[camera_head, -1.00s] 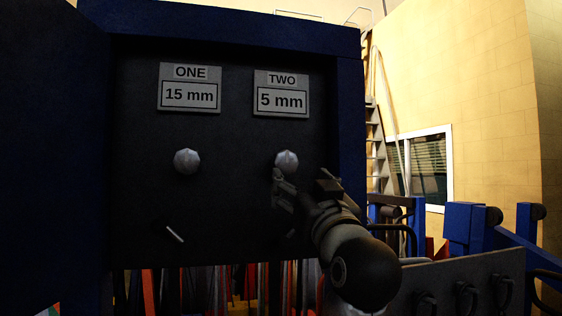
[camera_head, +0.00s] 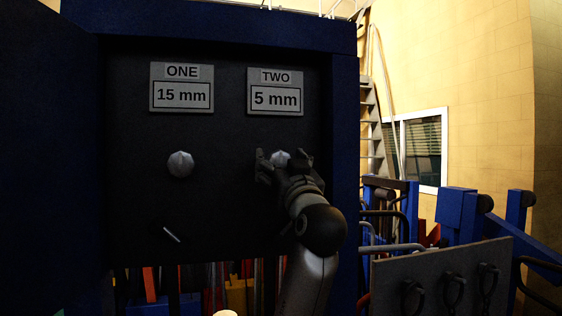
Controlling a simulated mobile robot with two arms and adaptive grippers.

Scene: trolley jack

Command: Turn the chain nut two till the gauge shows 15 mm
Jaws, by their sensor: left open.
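The chain nut two (camera_head: 280,156) is a pale faceted knob on the dark panel, below the gauge two plate (camera_head: 275,92), which reads 5 mm. My left gripper (camera_head: 281,163) is open in front of nut two, with one finger on each side of it. Its lower part is hidden by the gripper, and I cannot tell whether the fingers touch it. The chain nut one (camera_head: 180,163) is a similar knob at the left, below the gauge one plate (camera_head: 182,87), which reads 15 mm. My right gripper is not in view.
A blue frame (camera_head: 345,140) borders the panel. A small pale bar (camera_head: 172,235) shows low on the panel. At the right stand a grey plate (camera_head: 440,275) with dark hooks and blue beams (camera_head: 458,212). A ladder (camera_head: 370,110) leans by the yellow wall.

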